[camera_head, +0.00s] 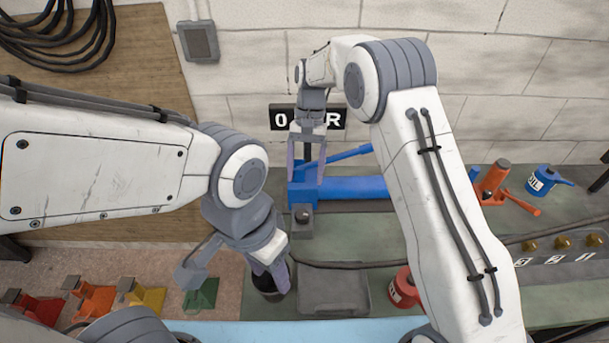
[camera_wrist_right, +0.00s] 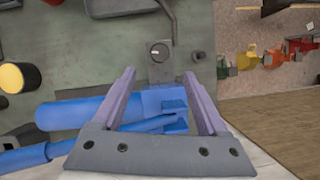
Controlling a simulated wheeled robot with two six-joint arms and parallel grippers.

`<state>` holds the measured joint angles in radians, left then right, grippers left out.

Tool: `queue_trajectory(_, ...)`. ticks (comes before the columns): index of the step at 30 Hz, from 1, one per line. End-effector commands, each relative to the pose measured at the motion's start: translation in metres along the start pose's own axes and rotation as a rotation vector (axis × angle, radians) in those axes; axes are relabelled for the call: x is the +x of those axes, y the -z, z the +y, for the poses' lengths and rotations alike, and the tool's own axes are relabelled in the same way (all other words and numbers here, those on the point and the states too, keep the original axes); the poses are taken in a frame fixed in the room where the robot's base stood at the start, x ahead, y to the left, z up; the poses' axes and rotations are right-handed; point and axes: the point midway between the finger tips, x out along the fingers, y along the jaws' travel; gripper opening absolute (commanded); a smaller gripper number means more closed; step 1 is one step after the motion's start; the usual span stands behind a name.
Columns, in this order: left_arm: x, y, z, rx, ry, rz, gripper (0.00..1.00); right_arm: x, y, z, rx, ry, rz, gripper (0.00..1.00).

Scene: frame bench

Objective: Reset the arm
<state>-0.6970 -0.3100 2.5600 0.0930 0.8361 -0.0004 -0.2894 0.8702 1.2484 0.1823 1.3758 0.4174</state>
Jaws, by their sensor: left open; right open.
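My right gripper (camera_head: 307,168) is open in the head view, fingers pointing down at the left end of a blue tool (camera_head: 350,188) with a long body and a handle. In the right wrist view, my open right gripper (camera_wrist_right: 160,78) has its two purple fingers on either side of the tool's end (camera_wrist_right: 160,100); I cannot tell whether they touch it. My left gripper (camera_head: 230,275) is open and lower in the head view, its right finger in front of a dark cup (camera_head: 268,290). Nothing shows between its fingers.
A grey block (camera_head: 302,222) and a grey tray (camera_head: 335,290) are on the green bench. A red can (camera_head: 403,288), an orange tool (camera_head: 492,185) and a blue oil can (camera_head: 543,180) stand to the right. Several coloured clips (camera_head: 145,297) lie at lower left. A black sign (camera_head: 333,117) is behind.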

Motion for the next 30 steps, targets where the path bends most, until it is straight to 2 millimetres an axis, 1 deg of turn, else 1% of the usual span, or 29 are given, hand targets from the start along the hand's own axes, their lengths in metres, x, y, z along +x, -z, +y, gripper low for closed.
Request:
queue_trajectory(8, 0.0, 0.0, 0.0, 0.0, 0.0, 0.0, 0.5, 0.0, -0.001, 0.0, -0.002, 0.0, 0.001, 0.76)
queue_trajectory(11, 0.0, 0.0, 0.0, 0.0, 0.0, 0.0, 0.5, -0.005, -0.011, -0.003, -0.025, -0.002, 0.012, 0.76)
queue_trajectory(13, 0.0, 0.0, 0.0, 0.0, 0.0, 0.0, 0.5, -0.013, -0.026, -0.005, -0.064, -0.004, 0.034, 0.76)
queue_trajectory(14, 0.0, 0.0, 0.0, 0.0, 0.0, 0.0, 0.5, -0.017, -0.036, -0.007, -0.087, -0.007, 0.046, 0.76)
queue_trajectory(17, 0.0, 0.0, 0.0, 0.0, 0.0, 0.0, 0.5, -0.028, -0.077, -0.008, -0.185, -0.016, 0.095, 0.76)
queue_trajectory(18, 0.0, 0.0, 0.0, 0.0, 0.0, 0.0, 0.5, -0.031, -0.095, -0.006, -0.23, -0.021, 0.117, 0.76)
queue_trajectory(20, 0.0, 0.0, 0.0, 0.0, 0.0, 0.0, 0.5, -0.034, -0.122, -0.003, -0.298, -0.027, 0.149, 0.76)
queue_trajectory(21, 0.0, 0.0, 0.0, 0.0, 0.0, 0.0, 0.5, -0.034, -0.14, 0.001, -0.342, -0.03, 0.171, 0.76)
queue_trajectory(22, 0.0, 0.0, 0.0, 0.0, 0.0, 0.0, 0.5, -0.034, -0.154, 0.004, -0.376, -0.033, 0.186, 0.76)
queue_trajectory(25, 0.0, 0.0, 0.0, 0.0, 0.0, 0.0, 0.5, -0.029, -0.196, 0.019, -0.492, -0.043, 0.24, 0.76)
queue_trajectory(27, 0.0, 0.0, 0.0, 0.0, 0.0, 0.0, 0.5, -0.021, -0.223, 0.033, -0.571, -0.051, 0.275, 0.76)
queue_trajectory(30, 0.0, 0.0, 0.0, 0.0, 0.0, 0.0, 0.5, -0.007, -0.255, 0.053, -0.675, -0.059, 0.319, 0.76)
